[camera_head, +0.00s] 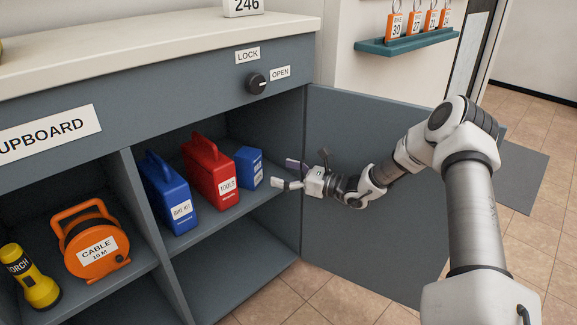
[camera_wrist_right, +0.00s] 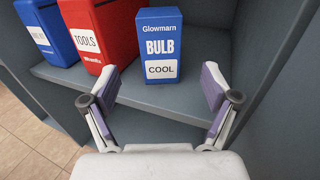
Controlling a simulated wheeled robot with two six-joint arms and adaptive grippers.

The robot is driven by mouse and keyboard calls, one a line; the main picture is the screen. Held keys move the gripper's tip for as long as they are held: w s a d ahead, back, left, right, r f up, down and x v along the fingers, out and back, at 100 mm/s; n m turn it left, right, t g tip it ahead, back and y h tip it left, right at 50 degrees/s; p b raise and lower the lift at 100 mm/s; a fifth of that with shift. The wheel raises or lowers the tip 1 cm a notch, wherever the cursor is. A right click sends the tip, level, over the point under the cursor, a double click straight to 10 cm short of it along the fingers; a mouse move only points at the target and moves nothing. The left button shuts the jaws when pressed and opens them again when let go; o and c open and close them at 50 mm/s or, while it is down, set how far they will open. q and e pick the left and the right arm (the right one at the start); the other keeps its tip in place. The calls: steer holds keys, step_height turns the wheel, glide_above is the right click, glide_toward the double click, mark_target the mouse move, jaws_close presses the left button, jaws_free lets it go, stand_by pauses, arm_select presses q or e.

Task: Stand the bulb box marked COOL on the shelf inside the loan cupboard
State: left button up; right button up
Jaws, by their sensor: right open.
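The blue bulb box marked COOL (camera_wrist_right: 161,50) stands upright on the cupboard shelf (camera_wrist_right: 150,92). It also shows in the head view (camera_head: 249,170), to the right of a red tools case. My right gripper (camera_head: 288,175) is open and empty in front of the box. In the wrist view its two fingers (camera_wrist_right: 160,95) are spread apart, one to each side of the box's lower front, and the box stands beyond them, apart from the fingers. The loan cupboard (camera_head: 308,140) has its door (camera_head: 375,190) swung open. My left gripper is not in view.
A red TOOLS case (camera_head: 208,165) and a blue BIKE KIT case (camera_head: 165,195) stand left of the box. An orange cable reel (camera_head: 88,240) and a yellow torch (camera_head: 35,280) are in the left compartment. The open door stands close behind my right arm.

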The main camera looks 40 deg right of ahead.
steer(key=s+a+f+n+g+y, duration=0.1)
steer(key=s+a+f+n+g, duration=0.5)
steer(key=s+a+f+g, duration=0.5)
steer(key=s+a+f+n+g+h, duration=0.1)
steer(key=s+a+f+n+h, duration=0.2)
steer(key=s+f+n, duration=0.2)
steer(key=s+a+f+n+g+h, duration=0.2)
steer(key=s+a+f+n, duration=0.2)
steer(key=s+n, duration=0.7)
steer(key=s+a+f+n+g+h, duration=0.2)
steer(key=s+a+f+n+h, duration=0.1)
steer(key=s+f+n, duration=0.4)
steer(key=s+n, duration=0.1)
steer(key=s, duration=0.1)
steer(key=shift+s+a+h, duration=0.25)
steer(key=shift+s+h, duration=0.05)
steer(key=shift+s, duration=0.05)
